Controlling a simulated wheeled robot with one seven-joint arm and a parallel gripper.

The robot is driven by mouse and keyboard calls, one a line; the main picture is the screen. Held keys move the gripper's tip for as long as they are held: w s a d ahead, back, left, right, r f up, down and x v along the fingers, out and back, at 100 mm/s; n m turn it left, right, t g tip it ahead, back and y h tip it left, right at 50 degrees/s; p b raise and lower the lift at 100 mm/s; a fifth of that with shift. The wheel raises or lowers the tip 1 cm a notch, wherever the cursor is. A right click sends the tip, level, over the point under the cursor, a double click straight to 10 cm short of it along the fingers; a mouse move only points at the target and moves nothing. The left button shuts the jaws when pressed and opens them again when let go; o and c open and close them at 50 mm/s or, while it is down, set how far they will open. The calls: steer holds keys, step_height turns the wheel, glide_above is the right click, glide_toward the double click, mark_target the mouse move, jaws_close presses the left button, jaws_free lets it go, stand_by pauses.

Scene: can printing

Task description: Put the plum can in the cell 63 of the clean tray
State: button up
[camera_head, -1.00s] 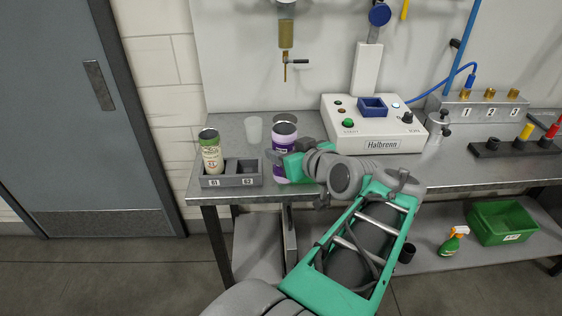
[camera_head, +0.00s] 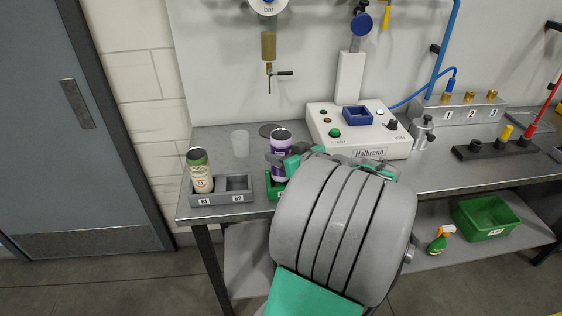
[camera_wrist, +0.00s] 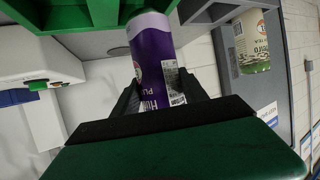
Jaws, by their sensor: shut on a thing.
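The plum can (camera_head: 281,143), purple with a pale band, stands roughly upright at the bench's front edge in the head view. My gripper (camera_head: 285,162) is shut around it; the wrist view also shows the can (camera_wrist: 155,62) between the two fingers (camera_wrist: 165,98). A green tray (camera_head: 272,193) is just below the can, mostly hidden by my arm. Its green walls (camera_wrist: 40,50) show beside the can's base in the wrist view. I cannot tell whether the can rests in a cell. The green tray's cell numbers are not readable.
A grey tray (camera_head: 222,197) marked 61 and 62 adjoins on the left, with a green-topped cream can (camera_head: 201,170) in 61; cell 62 is empty. A clear cup (camera_head: 240,143) stands behind. The white Halbrenn machine (camera_head: 357,132) is to the right.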

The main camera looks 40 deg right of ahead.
steer(key=shift+w+d+f, duration=0.1)
steer(key=shift+w+f, duration=0.15)
steer(key=shift+f, duration=0.1)
step_height(320, 180, down, 3)
steer(key=shift+w+d+r+p, duration=0.1)
steer(key=shift+w+r+p, duration=0.05)
steer(key=shift+p, duration=0.3)
steer(key=shift+f, duration=0.35)
steer(key=shift+f, duration=0.1)
steer(key=shift+f+b, duration=0.1)
steer(key=shift+b, duration=0.2)
steer(key=o, duration=1.4)
